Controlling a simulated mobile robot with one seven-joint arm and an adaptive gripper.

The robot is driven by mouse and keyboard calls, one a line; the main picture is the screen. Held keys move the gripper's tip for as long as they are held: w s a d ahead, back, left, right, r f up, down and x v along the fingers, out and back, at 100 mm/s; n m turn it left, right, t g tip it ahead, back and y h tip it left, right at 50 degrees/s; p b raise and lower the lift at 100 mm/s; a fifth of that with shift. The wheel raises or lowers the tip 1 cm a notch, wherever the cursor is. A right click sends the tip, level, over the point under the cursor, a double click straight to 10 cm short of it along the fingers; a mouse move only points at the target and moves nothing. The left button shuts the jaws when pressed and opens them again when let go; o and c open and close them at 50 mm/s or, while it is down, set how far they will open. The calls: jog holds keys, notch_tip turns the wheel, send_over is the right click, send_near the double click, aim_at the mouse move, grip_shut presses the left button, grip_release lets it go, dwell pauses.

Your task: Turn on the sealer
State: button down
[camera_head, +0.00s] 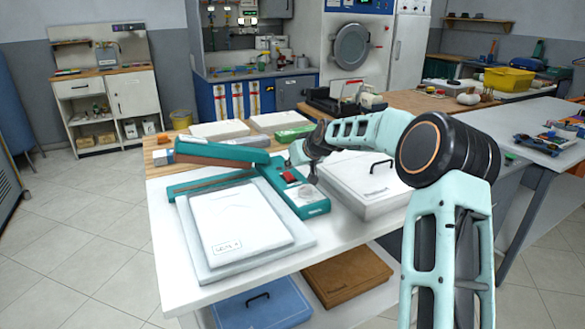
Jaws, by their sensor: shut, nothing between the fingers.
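The sealer is a teal device on the white table. My gripper (312,181) is shut and empty, pointing down over the right side of the control box, just right of the red switch. I cannot tell whether it touches the box. The switch's on or off position is too small to tell.
A flat white package (240,222) lies in front of the sealer's bar. A white case with a black handle (350,195) stands close right of the control box, under my arm. White boxes (220,129) lie behind. Blue (262,308) and brown (348,276) cases sit below the tabletop.

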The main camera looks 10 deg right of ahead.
jog(key=w+r+v, duration=0.1)
jog(key=r+v, duration=0.1)
jog(key=v, duration=0.9)
jog(key=shift+w+a+p, duration=0.2)
jog(key=shift+w+p, duration=0.1)
